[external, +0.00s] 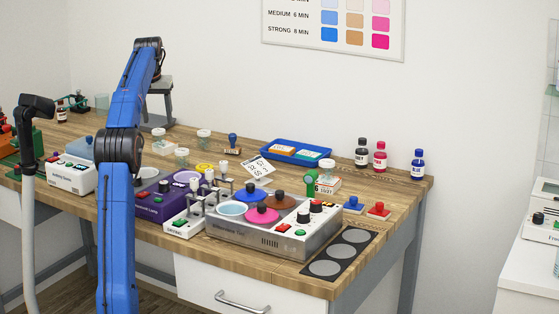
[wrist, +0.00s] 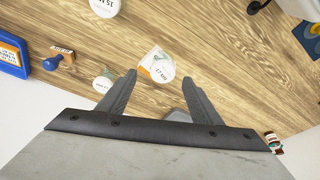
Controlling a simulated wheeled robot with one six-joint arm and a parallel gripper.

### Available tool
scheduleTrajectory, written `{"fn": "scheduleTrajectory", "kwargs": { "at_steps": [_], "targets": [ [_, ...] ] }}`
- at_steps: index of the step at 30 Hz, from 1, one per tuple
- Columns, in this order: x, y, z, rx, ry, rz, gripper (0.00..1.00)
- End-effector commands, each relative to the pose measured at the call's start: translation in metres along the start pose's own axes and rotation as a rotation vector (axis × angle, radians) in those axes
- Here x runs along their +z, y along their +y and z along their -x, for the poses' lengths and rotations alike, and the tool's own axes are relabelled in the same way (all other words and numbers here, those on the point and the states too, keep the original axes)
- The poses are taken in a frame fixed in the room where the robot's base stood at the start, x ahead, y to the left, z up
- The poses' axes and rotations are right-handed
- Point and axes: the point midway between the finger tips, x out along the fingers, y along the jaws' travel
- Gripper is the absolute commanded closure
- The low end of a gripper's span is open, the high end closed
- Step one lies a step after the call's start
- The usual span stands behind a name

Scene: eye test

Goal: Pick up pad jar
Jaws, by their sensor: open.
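A third white lid (wrist: 105,7) is at the top edge. The frames do not show clearly which one is the pad jar. In the external view, white-lidded jars stand at the back of the bench (external: 203,134) and nearer (external: 182,153).
In the external view, the blue tray (external: 268,152), ink bottles (external: 380,157) and a grey heated machine (external: 235,233) crowd the bench (external: 405,190). Bare wood surrounds the jars.

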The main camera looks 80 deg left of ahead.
Motion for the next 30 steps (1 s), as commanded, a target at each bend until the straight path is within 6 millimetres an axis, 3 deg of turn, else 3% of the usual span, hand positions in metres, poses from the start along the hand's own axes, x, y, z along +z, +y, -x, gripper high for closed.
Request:
{"fn": "scheduleTrajectory", "kwargs": {
  "at_steps": [3,11,21,30],
  "targets": [
    [0.001,0.000,-0.018,0.000,-0.002,0.000,0.41],
    [0.000,-0.001,-0.033,0.000,-0.002,0.000,0.41],
    [0.000,-0.006,-0.074,0.000,-0.001,-0.001,0.41],
    [0.000,-0.006,-0.082,0.000,0.000,-0.001,0.41]
  ]
}}
